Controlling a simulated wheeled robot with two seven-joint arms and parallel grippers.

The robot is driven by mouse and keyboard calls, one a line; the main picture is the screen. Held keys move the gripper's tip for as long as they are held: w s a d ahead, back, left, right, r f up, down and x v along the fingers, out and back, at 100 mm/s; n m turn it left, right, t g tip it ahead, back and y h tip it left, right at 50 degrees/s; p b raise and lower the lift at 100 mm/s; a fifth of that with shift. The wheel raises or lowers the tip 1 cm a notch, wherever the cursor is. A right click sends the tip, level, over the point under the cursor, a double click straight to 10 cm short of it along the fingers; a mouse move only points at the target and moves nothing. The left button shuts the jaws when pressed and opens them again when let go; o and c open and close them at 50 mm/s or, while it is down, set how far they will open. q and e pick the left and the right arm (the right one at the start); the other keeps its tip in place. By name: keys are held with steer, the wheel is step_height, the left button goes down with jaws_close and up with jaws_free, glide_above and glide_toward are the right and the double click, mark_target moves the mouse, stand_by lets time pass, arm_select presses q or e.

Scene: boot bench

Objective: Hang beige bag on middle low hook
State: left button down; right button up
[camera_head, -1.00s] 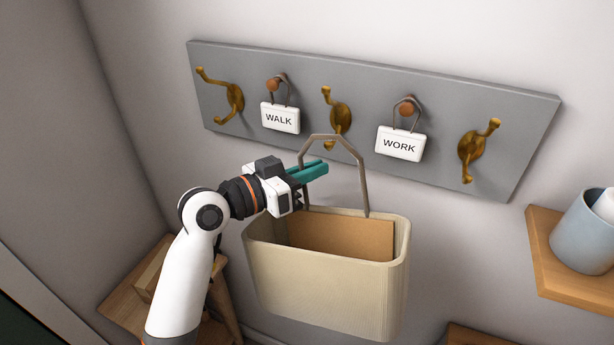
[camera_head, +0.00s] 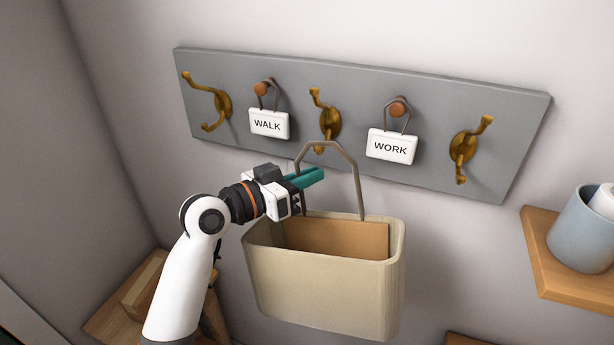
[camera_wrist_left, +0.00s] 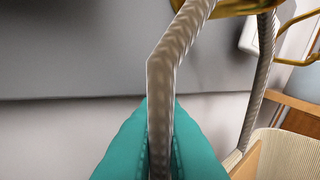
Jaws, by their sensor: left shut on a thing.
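The beige bag (camera_head: 325,290) hangs upright in the air in front of the wall, with a brown panel inside. Its angular handle (camera_head: 357,185) rises to the middle brass hook (camera_head: 330,122). The handle's top overlaps the hook's low prong in the head view; I cannot tell whether it rests on it. My left gripper (camera_head: 312,178) has teal fingers shut on the left side of the handle. In the left wrist view the handle (camera_wrist_left: 160,110) runs between the teal fingers (camera_wrist_left: 160,150), with brass above it. My right gripper is not in view.
The grey board also carries a left brass hook (camera_head: 222,104), a right brass hook (camera_head: 463,147), a WALK tag (camera_head: 268,124) and a WORK tag (camera_head: 391,147). A wooden shelf (camera_head: 560,285) with a blue-grey cup (camera_head: 580,235) is at right. Wooden furniture (camera_head: 120,310) stands lower left.

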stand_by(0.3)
arm_select(q)
steer(key=c, duration=1.6)
jaws_free()
steer(key=shift+o, duration=0.7)
steer(key=shift+s+r, duration=0.1)
steer(key=shift+s, duration=0.05)
steer(key=shift+a, duration=0.1)
